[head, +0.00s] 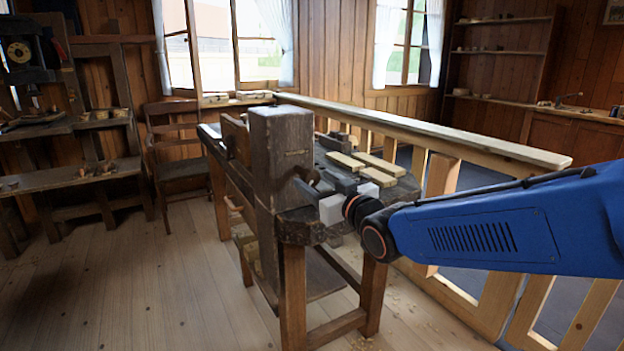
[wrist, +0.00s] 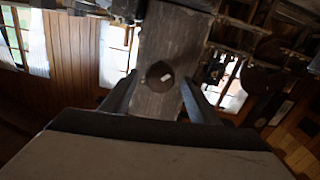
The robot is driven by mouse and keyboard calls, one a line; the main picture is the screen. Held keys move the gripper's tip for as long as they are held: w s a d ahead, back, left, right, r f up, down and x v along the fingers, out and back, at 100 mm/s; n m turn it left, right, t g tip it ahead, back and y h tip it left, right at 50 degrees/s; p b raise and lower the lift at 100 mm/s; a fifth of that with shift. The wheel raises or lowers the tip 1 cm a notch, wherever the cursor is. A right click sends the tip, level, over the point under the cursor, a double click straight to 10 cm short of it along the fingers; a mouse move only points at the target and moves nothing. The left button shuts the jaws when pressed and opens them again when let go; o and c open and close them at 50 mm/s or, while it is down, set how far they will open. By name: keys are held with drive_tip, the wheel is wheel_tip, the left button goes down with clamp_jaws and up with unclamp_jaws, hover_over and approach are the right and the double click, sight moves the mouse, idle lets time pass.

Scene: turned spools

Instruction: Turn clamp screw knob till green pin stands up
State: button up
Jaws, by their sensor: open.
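The clamp screw knob (wrist: 159,76) is a dark round end with a small pale mark, on the face of a thick grey wooden post (wrist: 172,38) in the wrist view. My gripper (wrist: 158,88) is open, with one dark finger on each side of the knob in the picture. I cannot tell whether the fingers touch it. In the head view my gripper (head: 308,187) is at the right side of the post (head: 280,150), and a small brown part, possibly the knob (head: 313,176), shows by the fingers. I cannot make out a green pin in either view.
The post rises from a dark wooden bench (head: 300,230). Pale wooden strips (head: 362,162) and dark blocks lie on its top, close behind my gripper. A wooden railing (head: 430,130) runs behind the bench. A chair (head: 175,150) stands at left, with open floor (head: 150,270) in front.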

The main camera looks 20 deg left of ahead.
drive_tip(key=shift+x, duration=1.25)
drive_tip(key=c, duration=1)
drive_tip(key=shift+c, duration=0.2)
drive_tip(key=shift+m, duration=0.3)
drive_tip(key=m, duration=0.5)
drive_tip(key=shift+m, duration=0.3)
drive_tip(key=m, duration=0.6)
drive_tip(key=shift+f, duration=0.1)
drive_tip(key=m, duration=0.6)
drive_tip(key=shift+f+m, duration=0.1)
drive_tip(key=shift+m, duration=0.2)
drive_tip(key=m, duration=0.5)
drive_tip(key=shift+m, duration=0.4)
